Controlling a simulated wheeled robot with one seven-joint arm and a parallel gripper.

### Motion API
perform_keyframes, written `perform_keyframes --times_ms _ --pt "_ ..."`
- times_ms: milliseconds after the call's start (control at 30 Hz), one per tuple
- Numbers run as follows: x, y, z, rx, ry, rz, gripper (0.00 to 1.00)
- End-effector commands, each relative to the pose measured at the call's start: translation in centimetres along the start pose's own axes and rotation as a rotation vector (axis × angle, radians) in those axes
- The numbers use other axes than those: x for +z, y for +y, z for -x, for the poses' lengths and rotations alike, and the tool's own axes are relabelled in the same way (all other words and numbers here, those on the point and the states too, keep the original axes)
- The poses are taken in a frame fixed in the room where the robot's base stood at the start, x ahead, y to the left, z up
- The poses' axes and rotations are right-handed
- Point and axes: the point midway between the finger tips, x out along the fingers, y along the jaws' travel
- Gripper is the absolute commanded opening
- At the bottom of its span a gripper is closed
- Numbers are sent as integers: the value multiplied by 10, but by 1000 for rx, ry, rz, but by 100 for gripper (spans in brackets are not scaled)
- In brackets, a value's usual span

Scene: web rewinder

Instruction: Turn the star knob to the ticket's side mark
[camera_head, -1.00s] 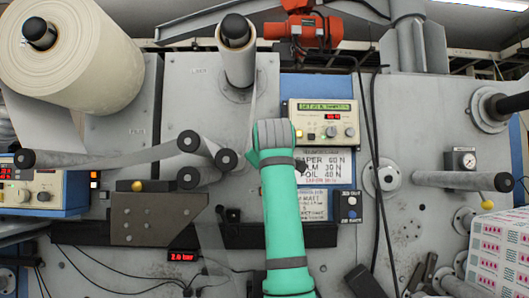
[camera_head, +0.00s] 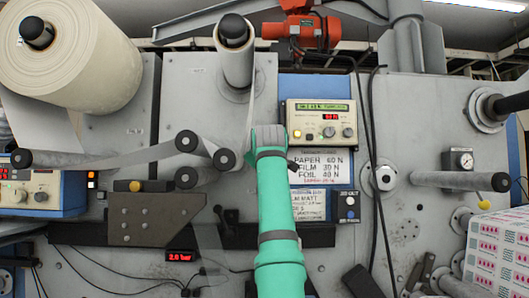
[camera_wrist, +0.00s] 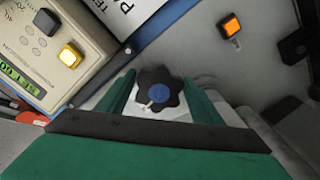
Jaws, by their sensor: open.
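The star knob (camera_wrist: 158,92) is dark and lobed, with a blue centre cap. A small pale pointer on it points to the lower left in the wrist view. My gripper (camera_wrist: 157,88) is open, with one green finger on each side of the knob; I cannot tell whether either touches it. In the head view my arm hides the knob. A printed sheet (camera_head: 308,205), partly covered by my arm and apparently the ticket, hangs under a placard (camera_head: 320,166) listing paper, film and foil values. Its small print, including any side mark, is not readable.
A control box (camera_head: 320,121) with a green display and knobs sits above the placard; it also shows in the wrist view (camera_wrist: 50,45). Dark cables (camera_head: 374,170) hang to the right. Rollers (camera_head: 186,141) and a bracket (camera_head: 150,219) stand to the left.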

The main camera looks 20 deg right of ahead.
Motion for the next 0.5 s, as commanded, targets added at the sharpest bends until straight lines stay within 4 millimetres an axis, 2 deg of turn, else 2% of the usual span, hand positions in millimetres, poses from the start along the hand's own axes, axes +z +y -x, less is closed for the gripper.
perform_keyframes --times_ms 100,200,233,500 --pt "0 0 0 0 0 0 58" --pt "0 0 0 0 -1 0 34" --pt "0 0 0 0 -1 0 29" --pt "1 0 0 0 -1 -17 30"
